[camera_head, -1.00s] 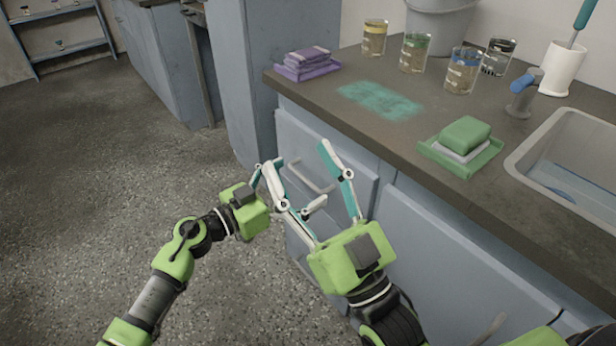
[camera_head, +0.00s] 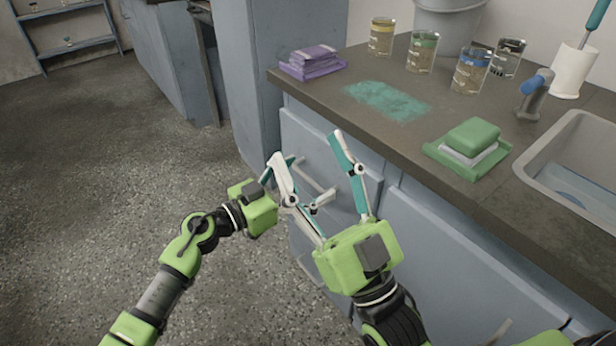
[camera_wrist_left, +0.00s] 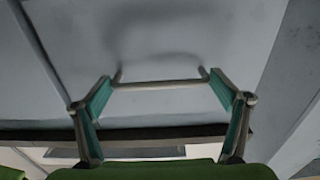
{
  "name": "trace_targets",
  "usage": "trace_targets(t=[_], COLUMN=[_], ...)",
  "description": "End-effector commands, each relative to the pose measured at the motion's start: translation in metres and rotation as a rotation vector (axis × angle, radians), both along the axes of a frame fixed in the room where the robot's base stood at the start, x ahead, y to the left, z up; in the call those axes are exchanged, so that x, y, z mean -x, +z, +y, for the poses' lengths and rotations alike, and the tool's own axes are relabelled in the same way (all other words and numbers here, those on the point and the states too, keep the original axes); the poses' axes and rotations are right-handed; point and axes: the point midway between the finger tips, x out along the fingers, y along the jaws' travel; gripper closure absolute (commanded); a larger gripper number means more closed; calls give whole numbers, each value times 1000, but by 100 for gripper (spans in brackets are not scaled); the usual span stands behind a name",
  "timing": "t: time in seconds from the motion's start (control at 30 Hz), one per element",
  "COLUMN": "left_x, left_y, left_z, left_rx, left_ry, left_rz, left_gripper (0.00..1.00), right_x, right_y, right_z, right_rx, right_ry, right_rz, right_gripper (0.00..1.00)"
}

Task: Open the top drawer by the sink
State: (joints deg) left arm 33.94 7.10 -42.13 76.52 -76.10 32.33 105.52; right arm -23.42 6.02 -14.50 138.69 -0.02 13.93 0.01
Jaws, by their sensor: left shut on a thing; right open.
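The top drawer (camera_head: 336,152) is the blue-grey front just under the counter, left of the sink (camera_head: 575,160). No gap shows around it in the head view. Its bar handle (camera_wrist_left: 158,84) shows whole in the left wrist view, standing off the grey front. My left gripper (camera_head: 315,179) reaches the handle from the left. Its teal-padded fingers (camera_wrist_left: 162,82) are at the two ends of the bar, shut on it lengthwise. My right gripper (camera_head: 308,144) is open and empty, its fingers spread in front of the drawer and partly covering it in the head view.
The dark counter (camera_head: 400,150) holds a purple cloth stack (camera_head: 312,62), a green sponge on a tray (camera_head: 472,138) and several beakers (camera_head: 422,50). Another cabinet front (camera_head: 440,240) is to the right. The floor (camera_head: 90,180) at left is clear.

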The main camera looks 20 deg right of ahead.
Motion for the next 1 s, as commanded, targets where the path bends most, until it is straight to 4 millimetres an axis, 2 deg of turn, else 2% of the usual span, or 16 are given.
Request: trace_targets(t=[0.17,0.27,0.4,0.5,0.67,0.77,0.9,1.0], left_x=[2,5,9,12,18,21,26,30], left_y=[1,1,1,1,0,0,0,-1], left_z=[9,16,28,38,53,63,77,87], left_rx=[-2,-3,-4,-5,-4,-5,-4,-5], left_ry=[2,2,2,3,2,3,4,4], left_rz=[2,4,5,5,6,5,6,7], left_gripper=[48,48,48,48,48,48,48,48], right_x=[-18,-30,-42,-42,-27,-10,20,45], right_y=[-25,-50,-97,-135,-193,-224,-261,-280], right_z=[1,1,-2,-7,-19,-28,-43,-52], right_rx=[43,79,141,186,251,288,334,363], right_ry=[-8,-17,-29,-39,-54,-63,-80,-87], right_rz=[152,280,509,683,946,1103,1308,1440], right_gripper=[45,45,45,45,45,45,45,45])
